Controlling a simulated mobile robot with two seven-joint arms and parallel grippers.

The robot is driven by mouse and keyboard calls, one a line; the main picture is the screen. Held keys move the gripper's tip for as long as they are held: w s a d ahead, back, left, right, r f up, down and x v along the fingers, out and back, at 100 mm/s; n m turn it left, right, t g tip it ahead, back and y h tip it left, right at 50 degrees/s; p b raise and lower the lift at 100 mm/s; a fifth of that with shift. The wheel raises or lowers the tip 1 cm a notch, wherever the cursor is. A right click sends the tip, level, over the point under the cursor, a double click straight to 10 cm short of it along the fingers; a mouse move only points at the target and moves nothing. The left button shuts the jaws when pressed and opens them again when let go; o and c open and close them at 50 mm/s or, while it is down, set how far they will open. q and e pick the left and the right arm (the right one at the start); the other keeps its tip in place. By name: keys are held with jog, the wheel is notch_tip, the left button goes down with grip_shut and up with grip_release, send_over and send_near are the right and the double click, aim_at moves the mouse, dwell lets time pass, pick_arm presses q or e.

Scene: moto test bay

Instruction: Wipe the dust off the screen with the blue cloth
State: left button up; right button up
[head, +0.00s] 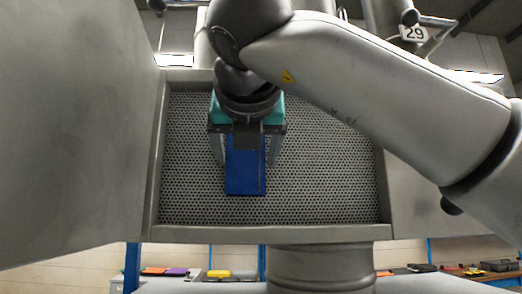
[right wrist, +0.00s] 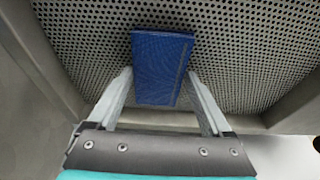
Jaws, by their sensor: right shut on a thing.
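The screen (head: 335,175) is a grey perforated metal panel set in a raised metal frame; it also fills the upper part of the right wrist view (right wrist: 255,45). I cannot make out dust on it. My right gripper (head: 246,158) is in front of the screen, left of its middle, shut on the blue cloth (head: 243,180). In the right wrist view the blue cloth (right wrist: 162,68) is a flat, dark blue rectangle between the fingers, against the screen's holes. I cannot tell whether it touches the screen. My left gripper is not in view.
The frame's lower rim (head: 260,236) stands proud along the bottom of the screen. A large grey metal panel (head: 70,120) rises close on the left. Shelving with a yellow case (head: 219,273) and other items lies far behind, below the frame.

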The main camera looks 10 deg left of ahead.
aim_at(324, 166)
jog(key=shift+s+a, duration=0.15)
jog(key=shift+a, duration=0.4)
jog(key=shift+w+d+b, duration=0.45)
jog(key=shift+d+b, duration=0.1)
jog(key=shift+d, duration=0.9)
jog(key=shift+w+d+b, duration=0.5)
jog(key=shift+d, duration=0.9)
jog(key=shift+w+d+b, duration=0.45)
jog(key=shift+d+b, duration=0.1)
jog(key=shift+d, duration=0.9)
jog(key=shift+w+d, duration=0.3)
jog(key=shift+d, duration=0.55)
jog(key=shift+w+d, duration=0.25)
jog(key=shift+d, duration=0.55)
jog(key=shift+w+d, duration=0.3)
jog(key=shift+d, duration=0.55)
jog(key=shift+s+b, duration=0.1)
jog(key=shift+b, duration=0.3)
